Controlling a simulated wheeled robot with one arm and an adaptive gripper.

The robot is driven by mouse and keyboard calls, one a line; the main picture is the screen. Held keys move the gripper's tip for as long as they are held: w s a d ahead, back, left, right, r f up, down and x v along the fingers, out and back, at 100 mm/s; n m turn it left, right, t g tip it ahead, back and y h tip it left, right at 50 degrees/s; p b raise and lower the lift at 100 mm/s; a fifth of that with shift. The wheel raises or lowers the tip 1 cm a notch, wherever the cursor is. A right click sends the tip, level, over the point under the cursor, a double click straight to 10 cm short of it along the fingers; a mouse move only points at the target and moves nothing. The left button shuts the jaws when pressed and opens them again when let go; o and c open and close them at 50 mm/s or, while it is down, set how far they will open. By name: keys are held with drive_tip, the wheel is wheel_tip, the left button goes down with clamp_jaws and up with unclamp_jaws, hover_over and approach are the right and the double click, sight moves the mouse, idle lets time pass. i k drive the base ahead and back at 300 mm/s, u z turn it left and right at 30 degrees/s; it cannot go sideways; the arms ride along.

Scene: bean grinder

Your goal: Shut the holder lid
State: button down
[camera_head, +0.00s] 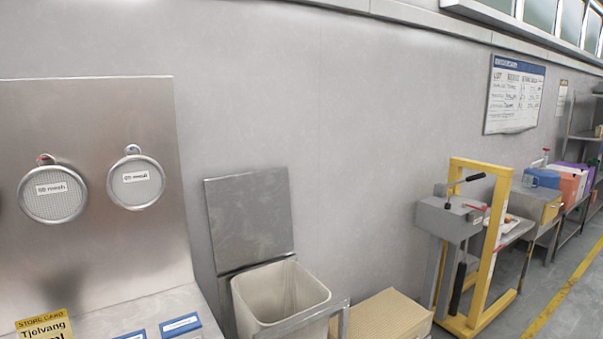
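A square grey metal lid (250,215) stands raised, leaning near the wall, at the lower middle of the view. It looks like the holder lid and is open. Below it is a metal holder frame (343,318) around a white, open-topped bin (262,325). The bin's inside shows from above, and its lower part is cut off by the picture's bottom edge. My gripper is not in view.
Left is a steel stand (95,110) with two round mesh discs, (54,193) marking one, plus blue labels and a yellow card (45,327). A cardboard box (385,318) sits right of the bin. A yellow-framed press (490,240) stands farther right, before benches.

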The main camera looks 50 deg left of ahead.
sight(250, 216)
drive_tip(key=u, duration=0.35)
drive_tip(key=i, duration=1.7)
drive_tip(key=u, duration=1.45)
drive_tip(key=i, duration=0.95)
drive_tip(key=u, duration=1.05)
